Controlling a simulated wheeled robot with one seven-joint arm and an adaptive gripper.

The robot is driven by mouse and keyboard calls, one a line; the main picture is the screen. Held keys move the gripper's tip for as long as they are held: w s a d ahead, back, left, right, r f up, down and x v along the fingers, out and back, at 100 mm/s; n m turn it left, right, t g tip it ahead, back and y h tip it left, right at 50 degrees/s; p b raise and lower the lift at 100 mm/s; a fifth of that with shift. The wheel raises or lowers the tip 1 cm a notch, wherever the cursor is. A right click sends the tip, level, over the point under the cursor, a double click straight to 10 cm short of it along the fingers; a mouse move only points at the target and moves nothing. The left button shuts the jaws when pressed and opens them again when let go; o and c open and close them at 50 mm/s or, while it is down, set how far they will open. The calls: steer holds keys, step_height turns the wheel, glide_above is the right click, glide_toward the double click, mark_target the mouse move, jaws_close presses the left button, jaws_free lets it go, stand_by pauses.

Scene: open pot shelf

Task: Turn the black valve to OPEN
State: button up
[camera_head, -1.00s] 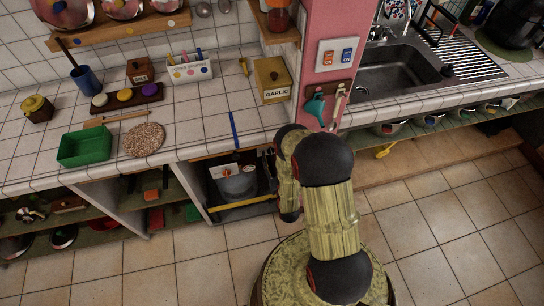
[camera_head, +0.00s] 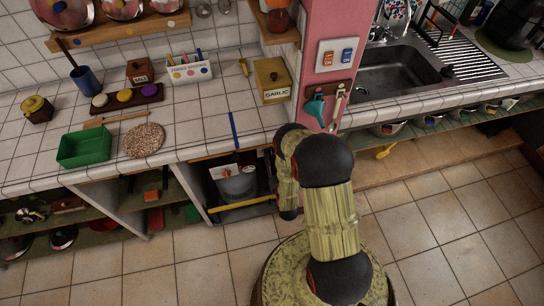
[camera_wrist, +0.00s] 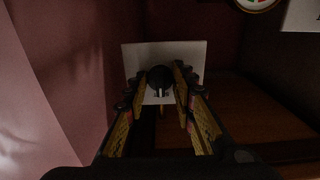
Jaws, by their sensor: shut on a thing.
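The black valve (camera_wrist: 160,77) shows in the wrist view as a dark rounded knob with a light mark, in front of a pale plate (camera_wrist: 187,54). My gripper (camera_wrist: 165,88) has its two yellow-and-black fingers on either side of the valve and is shut on it. No valve label can be read. In the head view, the gripper and valve are hidden behind my arm, near the open shelf bay below the counter.
A pink wall (camera_wrist: 60,80) stands close on the left in the wrist view, with a brown wooden surface (camera_wrist: 250,110) on the right. A round gauge (camera_wrist: 256,3) is at the top. In the head view, a grey pot (camera_head: 236,184) sits in the shelf bay beside my arm.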

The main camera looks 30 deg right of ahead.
jaws_close()
steer(key=shift+n, duration=0.4)
steer(key=n+b, duration=0.1)
steer(key=n, duration=0.1)
steer(key=shift+n, duration=0.4)
steer(key=n+b, duration=0.2)
steer(key=n, duration=0.3)
steer(key=n+b, duration=0.1)
steer(key=n, duration=0.4)
steer(key=n+b, duration=0.1)
steer(key=n, duration=0.3)
steer(key=shift+n, duration=0.3)
steer(key=o, duration=0.9)
jaws_free()
steer(key=shift+c, duration=0.2)
